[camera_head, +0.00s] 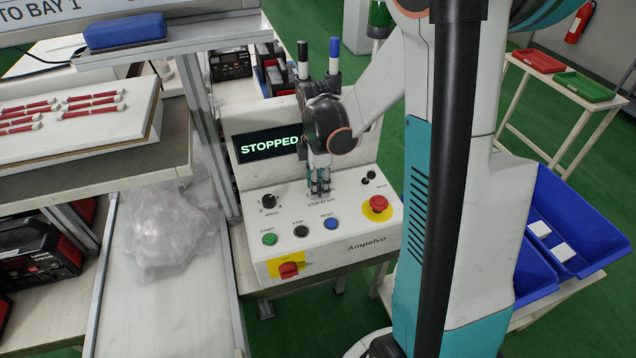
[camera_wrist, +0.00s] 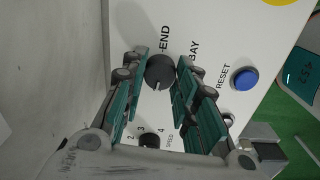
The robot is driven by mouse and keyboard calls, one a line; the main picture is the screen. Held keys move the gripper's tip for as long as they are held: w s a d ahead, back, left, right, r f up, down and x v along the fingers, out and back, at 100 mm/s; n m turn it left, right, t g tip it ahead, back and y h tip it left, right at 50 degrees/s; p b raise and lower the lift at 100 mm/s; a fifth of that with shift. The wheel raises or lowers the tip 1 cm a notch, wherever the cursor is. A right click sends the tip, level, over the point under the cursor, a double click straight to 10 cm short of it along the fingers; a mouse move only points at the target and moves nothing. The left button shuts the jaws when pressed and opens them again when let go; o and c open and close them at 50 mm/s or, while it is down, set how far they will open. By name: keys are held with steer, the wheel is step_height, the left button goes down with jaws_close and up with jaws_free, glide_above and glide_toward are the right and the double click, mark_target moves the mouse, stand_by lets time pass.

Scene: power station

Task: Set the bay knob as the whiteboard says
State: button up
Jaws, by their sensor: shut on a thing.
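My gripper (camera_head: 319,188) points down at the sloped face of the white control box (camera_head: 345,248). In the wrist view my gripper (camera_wrist: 160,78) has its two green fingers shut on the sides of a round black knob (camera_wrist: 159,68). Labels "END" and "BAY" are printed around that knob, and a small pale mark shows on its lower edge. My fingers hide the knob in the head view. The whiteboard (camera_head: 45,14) shows only partly at top left, reading "TO BAY 1"; its upper part is out of view.
The box's screen (camera_head: 270,143) reads "STOPPED". A speed knob (camera_head: 268,201), a green button (camera_head: 269,239), a black button (camera_head: 301,231), a blue reset button (camera_head: 331,223), a red emergency button (camera_head: 378,204) and a red switch (camera_head: 289,269) surround my gripper.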

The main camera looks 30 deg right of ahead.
steer(key=shift+n, duration=0.7)
steer(key=o, duration=1.1)
step_height(320, 180, up, 12)
stand_by(0.4)
